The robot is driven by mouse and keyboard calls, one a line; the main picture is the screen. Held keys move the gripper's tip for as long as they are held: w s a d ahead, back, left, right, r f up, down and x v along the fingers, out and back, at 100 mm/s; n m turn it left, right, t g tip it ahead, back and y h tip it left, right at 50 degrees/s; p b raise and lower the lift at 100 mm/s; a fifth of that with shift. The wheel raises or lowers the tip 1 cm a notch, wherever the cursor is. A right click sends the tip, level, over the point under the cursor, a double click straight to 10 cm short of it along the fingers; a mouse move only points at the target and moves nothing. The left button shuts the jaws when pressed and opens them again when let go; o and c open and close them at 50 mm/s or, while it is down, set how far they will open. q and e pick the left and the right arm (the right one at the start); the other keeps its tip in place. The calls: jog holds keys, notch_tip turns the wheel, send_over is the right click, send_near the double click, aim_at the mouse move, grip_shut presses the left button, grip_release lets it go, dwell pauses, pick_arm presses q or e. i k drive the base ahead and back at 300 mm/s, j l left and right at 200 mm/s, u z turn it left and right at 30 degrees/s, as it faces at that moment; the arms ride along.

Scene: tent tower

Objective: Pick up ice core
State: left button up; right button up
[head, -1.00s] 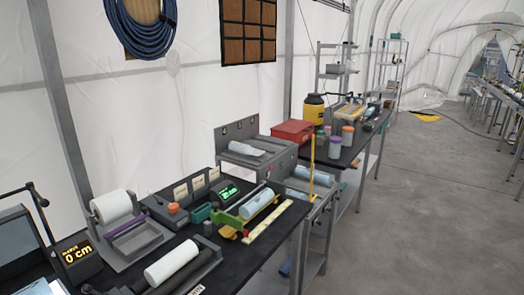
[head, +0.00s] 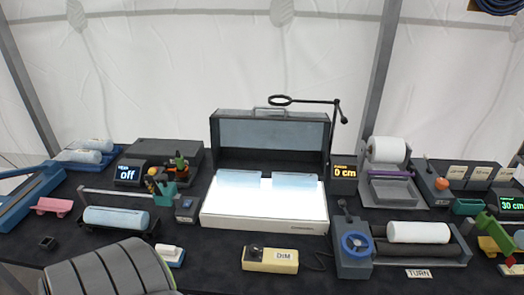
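Several pale blue cylinders look like ice cores. One ice core (head: 115,218) lies in a dark cradle at the left of the bench. Two shorter pieces lie on the lit white panel of the light box (head: 265,222): a left piece (head: 238,180) and a right piece (head: 297,180). More pale pieces (head: 85,153) lie at the far left by a blue tray. A white cylinder (head: 418,232) rests on dark rollers with a blue handwheel, above a TURN label. I cannot tell whether it is a core. Neither of my grippers is in view.
A dimmer box (head: 270,260), a small white-and-blue block (head: 171,255) and a pink piece (head: 54,205) sit on the dark bench. A magnifier arm (head: 310,101) stands over the light box. A grey ribbed object (head: 105,272) covers the front left.

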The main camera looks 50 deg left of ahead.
aim_at(281, 181)
jog(key=u, duration=1.25)
